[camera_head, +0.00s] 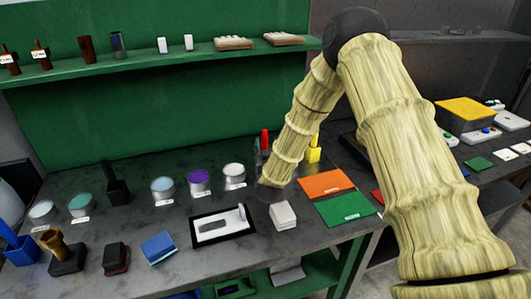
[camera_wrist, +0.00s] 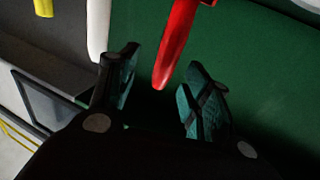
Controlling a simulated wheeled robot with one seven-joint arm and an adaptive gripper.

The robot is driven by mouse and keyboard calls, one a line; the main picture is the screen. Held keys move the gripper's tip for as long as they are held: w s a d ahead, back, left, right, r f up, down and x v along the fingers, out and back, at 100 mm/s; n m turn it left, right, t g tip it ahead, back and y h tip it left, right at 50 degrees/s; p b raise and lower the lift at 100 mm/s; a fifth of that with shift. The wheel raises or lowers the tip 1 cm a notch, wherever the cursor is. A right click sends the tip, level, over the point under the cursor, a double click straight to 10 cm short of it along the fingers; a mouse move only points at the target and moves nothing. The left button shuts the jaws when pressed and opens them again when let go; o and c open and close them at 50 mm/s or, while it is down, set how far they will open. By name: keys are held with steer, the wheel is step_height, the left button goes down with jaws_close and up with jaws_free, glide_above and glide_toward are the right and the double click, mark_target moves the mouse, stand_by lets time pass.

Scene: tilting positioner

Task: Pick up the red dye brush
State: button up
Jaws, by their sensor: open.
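The red dye brush (camera_wrist: 176,42) shows in the wrist view as a tapered red shape. It reaches down from the top edge, with its lower tip close to the gap between my fingers. My gripper (camera_wrist: 160,88) is open, with one teal-padded finger on each side of that gap and nothing held. In the head view a small red upright tip (camera_head: 265,139), likely the same brush, shows at the back of the bench just left of my forearm. My fingers cannot be made out there, and the brush's lower part is hidden or unclear.
A yellow item (camera_head: 313,153) stands right of my forearm. Jars with white (camera_head: 234,170) and purple (camera_head: 199,178) contents stand left. A white block (camera_head: 283,215) and orange sheet (camera_head: 326,184) lie in front. A green shelf (camera_head: 150,70) runs above the bench.

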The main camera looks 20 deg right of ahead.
mark_target(265, 140)
steer(key=w, duration=0.2)
steer(key=w+f+p, duration=0.1)
steer(key=shift+w+d, duration=0.1)
steer(key=shift+w, duration=0.25)
steer(key=shift+w+p, duration=0.35)
steer(key=shift+p, duration=0.2)
steer(key=shift+w+d+r+p, duration=0.25)
steer(key=shift+d+r+p, duration=0.1)
steer(key=shift+r, duration=0.1)
steer(key=shift+w+f, duration=0.5)
steer(key=shift+s+r, duration=0.25)
steer(key=c, duration=0.7)
jaws_close()
steer(key=shift+f, duration=0.1)
